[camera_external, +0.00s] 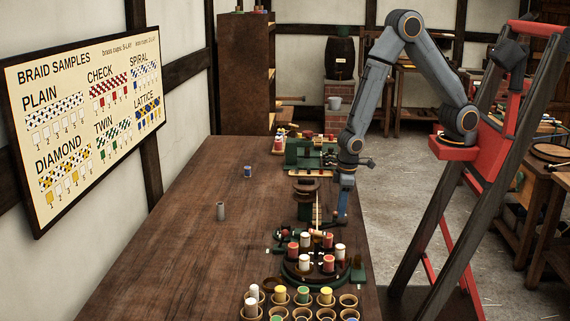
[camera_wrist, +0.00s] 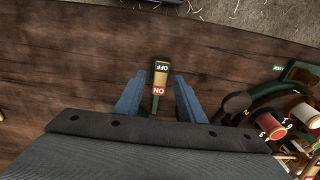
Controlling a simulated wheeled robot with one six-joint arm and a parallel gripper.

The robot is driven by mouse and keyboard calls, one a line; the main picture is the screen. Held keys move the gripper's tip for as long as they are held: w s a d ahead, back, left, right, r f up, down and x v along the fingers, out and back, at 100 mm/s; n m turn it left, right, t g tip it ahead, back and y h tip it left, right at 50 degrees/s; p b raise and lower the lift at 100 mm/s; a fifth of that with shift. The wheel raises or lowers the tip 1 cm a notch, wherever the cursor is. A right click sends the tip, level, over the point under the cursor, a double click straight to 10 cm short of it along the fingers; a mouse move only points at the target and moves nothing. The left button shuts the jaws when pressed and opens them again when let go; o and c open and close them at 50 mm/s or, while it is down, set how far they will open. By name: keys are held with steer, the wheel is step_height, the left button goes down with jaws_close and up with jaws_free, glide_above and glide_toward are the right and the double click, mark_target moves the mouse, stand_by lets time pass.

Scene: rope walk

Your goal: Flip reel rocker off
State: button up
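The reel rocker (camera_wrist: 161,73) shows in the wrist view on the wooden table, a small switch with an upside-down OFF label at its far end and a red ON label at its near end. I cannot tell which end is pressed down. My gripper (camera_wrist: 160,86) is open, with one blue finger on each side of the rocker and a gap visible on both sides. In the external view my gripper (camera_external: 342,212) points down at the table's right edge. I cannot make out the rocker there.
A round braiding stand with bobbins (camera_external: 312,262) sits in front of my gripper, with several cups (camera_external: 325,294) nearer. A green machine (camera_external: 303,152) is behind it.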

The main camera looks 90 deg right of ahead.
step_height(320, 180, up, 8)
steer(key=b, duration=0.1)
steer(key=shift+s+b, duration=0.3)
steer(key=shift+f, duration=0.1)
stand_by(0.5)
steer(key=s+d+r, duration=0.2)
steer(key=s+d, duration=0.2)
steer(key=d, duration=0.3)
steer(key=s+d+r, duration=0.2)
steer(key=s+d, duration=0.2)
steer(key=d, duration=0.4)
steer(key=shift+s+r+t+b, duration=0.25)
steer(key=shift+s+t+b, duration=0.05)
steer(key=shift+b, duration=0.1)
steer(key=shift+c, duration=0.4)
